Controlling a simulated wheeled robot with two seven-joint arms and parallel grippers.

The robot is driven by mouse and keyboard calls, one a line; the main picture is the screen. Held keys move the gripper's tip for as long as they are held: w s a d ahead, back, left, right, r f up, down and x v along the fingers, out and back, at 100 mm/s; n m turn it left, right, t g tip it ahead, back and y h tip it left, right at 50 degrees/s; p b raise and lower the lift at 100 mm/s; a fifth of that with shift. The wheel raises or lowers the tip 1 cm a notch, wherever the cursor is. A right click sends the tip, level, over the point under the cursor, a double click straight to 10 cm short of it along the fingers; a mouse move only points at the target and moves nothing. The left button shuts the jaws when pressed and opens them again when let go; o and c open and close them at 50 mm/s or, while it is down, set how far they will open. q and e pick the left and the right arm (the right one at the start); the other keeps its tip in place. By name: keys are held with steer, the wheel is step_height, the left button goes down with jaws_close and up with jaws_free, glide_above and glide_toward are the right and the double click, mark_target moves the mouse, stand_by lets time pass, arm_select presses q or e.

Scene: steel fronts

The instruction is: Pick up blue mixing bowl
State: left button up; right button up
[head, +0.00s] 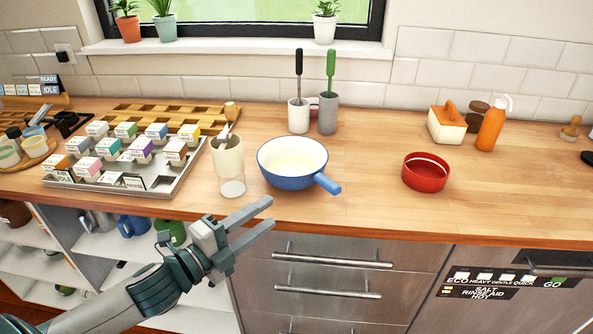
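The blue mixing bowl (280,180) stands upright on the wooden counter, near its front edge. It is blue outside and cream inside, with a stubby blue handle pointing to the lower right. My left gripper (270,212) is in front of the counter edge, below the bowl in the picture. Its two fingers are spread and hold nothing. They point right and do not touch the bowl. My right gripper is out of view.
A beige utensil holder (229,170) stands close left of the bowl. A red bowl (426,173) is to the right, with clear counter between. White and grey mugs (328,115) with brushes stand behind. A tray of small boxes (170,187) lies left. Steel drawers (330,265) are below.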

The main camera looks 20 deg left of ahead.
mark_target(317, 178)
arm_select(q)
steer(key=shift+d+r+m+h, duration=0.3)
steer(key=shift+r+m+h, duration=0.2)
steer(key=shift+r+m, duration=0.2)
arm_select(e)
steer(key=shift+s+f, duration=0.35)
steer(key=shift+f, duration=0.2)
arm_select(q)
steer(key=shift+w, duration=0.1)
